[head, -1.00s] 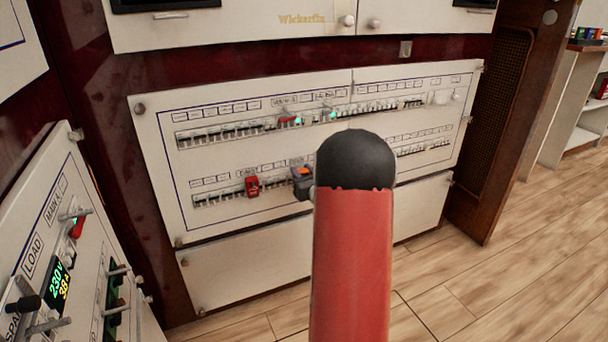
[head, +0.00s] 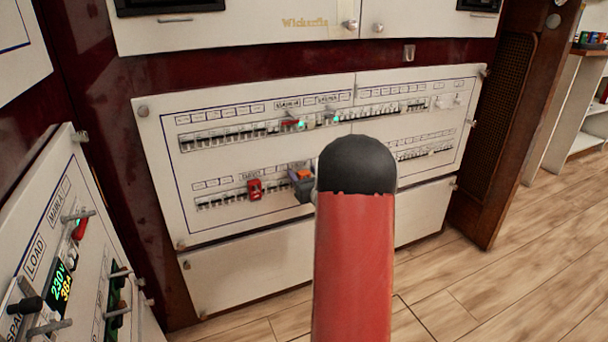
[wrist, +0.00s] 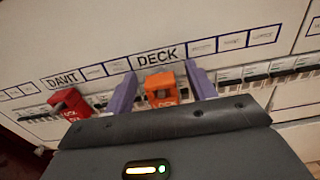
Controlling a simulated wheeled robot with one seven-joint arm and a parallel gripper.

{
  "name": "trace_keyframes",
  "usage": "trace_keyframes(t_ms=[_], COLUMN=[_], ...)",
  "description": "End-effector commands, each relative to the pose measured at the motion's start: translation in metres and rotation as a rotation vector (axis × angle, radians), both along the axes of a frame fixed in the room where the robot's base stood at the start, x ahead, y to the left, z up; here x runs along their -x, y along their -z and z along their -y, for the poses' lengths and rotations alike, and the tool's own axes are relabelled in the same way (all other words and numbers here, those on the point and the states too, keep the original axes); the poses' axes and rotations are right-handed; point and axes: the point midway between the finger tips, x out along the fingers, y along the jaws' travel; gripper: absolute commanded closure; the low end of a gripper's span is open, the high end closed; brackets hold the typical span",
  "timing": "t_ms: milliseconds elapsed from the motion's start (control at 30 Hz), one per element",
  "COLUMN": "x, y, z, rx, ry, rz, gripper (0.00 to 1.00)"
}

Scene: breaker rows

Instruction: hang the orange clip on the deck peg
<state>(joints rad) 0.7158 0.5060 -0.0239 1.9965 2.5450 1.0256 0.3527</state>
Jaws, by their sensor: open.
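The orange clip (wrist: 162,90) sits directly below the DECK label (wrist: 158,58) on the panel, with dark lettering on its front. My gripper (wrist: 162,74) is open, with one purple finger on each side of the clip and small gaps between. In the head view the clip (head: 303,174) shows as a small orange patch at my gripper (head: 301,184), partly behind my red and black arm. The deck peg itself is hidden behind the clip and gripper, so I cannot tell how the clip is seated.
A red clip (wrist: 69,104) hangs below the DAVIT label (wrist: 61,82), left of my gripper; it also shows in the head view (head: 254,189). Breaker rows (head: 230,137) run across the white panel. A side panel (head: 30,220) with protruding pegs stands at left. Wooden floor is clear at right.

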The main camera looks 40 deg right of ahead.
Motion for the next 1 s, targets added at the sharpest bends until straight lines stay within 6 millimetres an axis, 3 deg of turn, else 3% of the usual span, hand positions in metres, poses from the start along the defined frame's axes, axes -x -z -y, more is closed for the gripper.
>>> trace_keyframes(t_ms=[433,1000], x=[0.065,0.072], y=[0.0,0.0], z=[-0.015,-0.017], rx=[0.0,0.0], ry=[0.002,0.0], rz=[0.0,0.001], gripper=[0.44,0.44])
